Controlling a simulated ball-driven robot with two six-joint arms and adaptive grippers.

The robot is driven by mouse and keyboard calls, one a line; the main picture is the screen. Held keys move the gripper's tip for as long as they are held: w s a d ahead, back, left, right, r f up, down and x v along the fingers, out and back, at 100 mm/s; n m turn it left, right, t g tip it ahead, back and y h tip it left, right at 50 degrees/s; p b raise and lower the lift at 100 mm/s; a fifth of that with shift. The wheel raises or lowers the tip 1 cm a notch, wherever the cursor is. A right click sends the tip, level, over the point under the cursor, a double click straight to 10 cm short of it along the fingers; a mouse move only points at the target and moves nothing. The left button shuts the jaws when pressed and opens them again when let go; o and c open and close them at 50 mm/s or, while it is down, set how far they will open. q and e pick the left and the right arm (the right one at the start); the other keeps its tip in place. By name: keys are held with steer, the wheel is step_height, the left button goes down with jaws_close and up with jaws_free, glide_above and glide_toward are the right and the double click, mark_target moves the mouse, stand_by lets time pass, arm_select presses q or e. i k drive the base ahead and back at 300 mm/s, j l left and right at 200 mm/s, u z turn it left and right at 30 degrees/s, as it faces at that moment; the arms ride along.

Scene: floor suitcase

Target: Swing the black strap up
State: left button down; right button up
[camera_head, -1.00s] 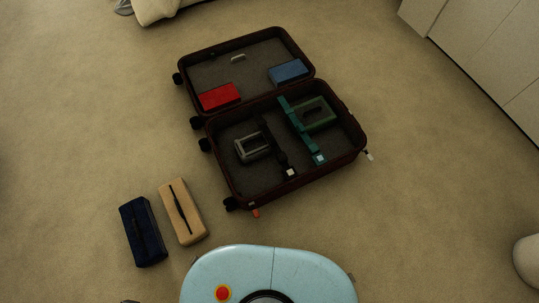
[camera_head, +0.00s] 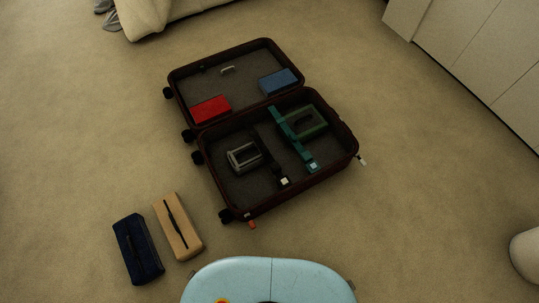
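An open dark maroon suitcase (camera_head: 231,208) lies on the carpet, its lid half spread out at the far side. The black strap (camera_head: 272,165) lies in the near half, left of the teal strap, and ends in a pale buckle piece (camera_head: 284,181) toward the near wall. A grey frame-like item (camera_head: 243,156) lies just left of the black strap. The teal strap (camera_head: 293,140) runs across the near half beside a green case (camera_head: 308,122). Neither of my grippers shows in the head view.
A red box (camera_head: 210,109) and a blue box (camera_head: 278,82) lie in the lid half. A navy case (camera_head: 138,249) and a tan case (camera_head: 178,226) lie on the carpet at near left. A white cabinet (camera_head: 480,55) stands at right. Carpet right of the suitcase is clear.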

mark_target(254, 133)
steer(key=i+l+u, duration=0.2)
steer(key=i+l, duration=0.15)
steer(key=l, duration=0.3)
steer(key=i+l+u, duration=0.1)
steer(key=l, duration=0.25)
steer(key=i, duration=0.1)
